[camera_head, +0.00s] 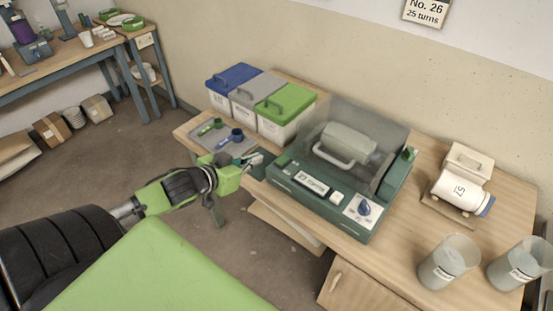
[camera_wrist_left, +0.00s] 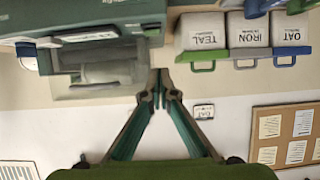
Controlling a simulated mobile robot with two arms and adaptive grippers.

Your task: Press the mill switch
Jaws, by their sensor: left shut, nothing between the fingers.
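The mill (camera_head: 325,212) is a dark green machine on the wooden table, with a clear cover over a pale drum (camera_head: 348,143). Its front carries a display (camera_head: 311,183), a small white switch-like block (camera_head: 336,197) and a panel with a blue knob (camera_head: 364,208). In the left wrist view, upside down, the closed fingertips (camera_wrist_left: 160,78) show beside the mill (camera_wrist_left: 95,22). My right gripper is not seen.
Bins with blue, grey and green lids (camera_head: 285,105) stand behind my left gripper. A grey tray (camera_head: 237,150) with scoops lies beside it. At right are a white jar (camera_head: 460,188) on a stand and clear beakers (camera_head: 448,262).

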